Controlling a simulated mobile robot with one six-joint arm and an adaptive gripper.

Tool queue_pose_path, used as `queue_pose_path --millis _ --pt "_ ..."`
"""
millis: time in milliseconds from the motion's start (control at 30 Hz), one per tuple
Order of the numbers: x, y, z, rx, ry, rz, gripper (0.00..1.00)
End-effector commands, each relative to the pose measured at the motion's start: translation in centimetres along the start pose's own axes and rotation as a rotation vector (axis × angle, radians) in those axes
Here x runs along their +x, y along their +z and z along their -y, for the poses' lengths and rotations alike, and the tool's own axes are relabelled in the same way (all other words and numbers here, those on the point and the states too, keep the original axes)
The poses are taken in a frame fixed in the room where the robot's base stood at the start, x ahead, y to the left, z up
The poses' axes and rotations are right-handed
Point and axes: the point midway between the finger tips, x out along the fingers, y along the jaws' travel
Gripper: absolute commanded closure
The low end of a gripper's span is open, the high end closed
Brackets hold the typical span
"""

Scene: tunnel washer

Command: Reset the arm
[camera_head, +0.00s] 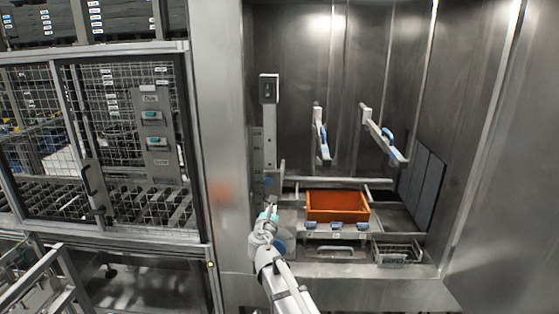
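My arm (281,277) reaches up from the bottom of the picture toward the washer opening. My gripper (268,211) is at its far end, in front of the left side of the opening and left of the orange bin. It is small and partly hidden by the wrist, so I cannot tell whether its fingers are open or shut. I see no object clearly held in it.
An orange bin (337,214) sits inside the steel washer opening. Two blue-tipped bars (321,133) (384,135) hang above it. A wire basket (397,252) is at right. A mesh door (127,140) stands left. Open space lies above the bin.

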Motion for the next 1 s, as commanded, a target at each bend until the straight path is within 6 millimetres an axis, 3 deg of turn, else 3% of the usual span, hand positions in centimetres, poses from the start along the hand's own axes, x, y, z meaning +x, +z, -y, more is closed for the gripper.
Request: queue_pose_path --millis 267,400,600,800,1000 --pt "-1.2 -4.6 10.5 0.507 -0.297 -0.084 1.00" --pt "-2.9 -7.8 16.1 0.814 -0.500 -0.113 1.00" --pt "-6.5 -12.9 22.4 1.223 -0.812 -0.126 1.00" --pt "-11.3 -18.0 26.6 1.586 -1.156 -0.106 1.00" --pt "-16.6 -22.4 28.7 1.883 -1.535 -0.058 1.00"
